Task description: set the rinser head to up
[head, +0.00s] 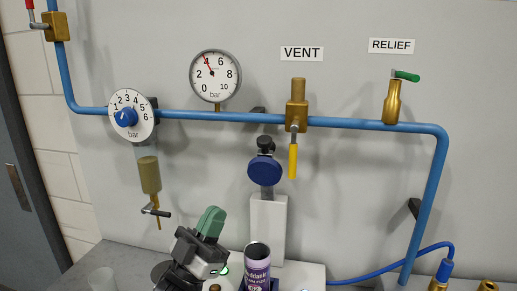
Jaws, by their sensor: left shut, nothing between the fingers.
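A blue round head (265,171) with a black knob above it sits at the top of a white upright post (268,225). It looks like the rinser head, but no label confirms this. A purple can (257,268) with an open top stands in front of the post's foot. My left gripper (211,221), dark with green fingertips, is at the bottom centre, left of the can and post. It is shut and empty, apart from the blue head and below it. My right gripper is not in view.
Blue pipe runs along the grey wall, with a numbered blue dial (126,117), a pressure gauge (215,75), a yellow-handled vent valve (293,160) and a green-handled relief valve (392,101). A filter bowl (149,175) hangs at left. A blue hose (390,277) lies at right.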

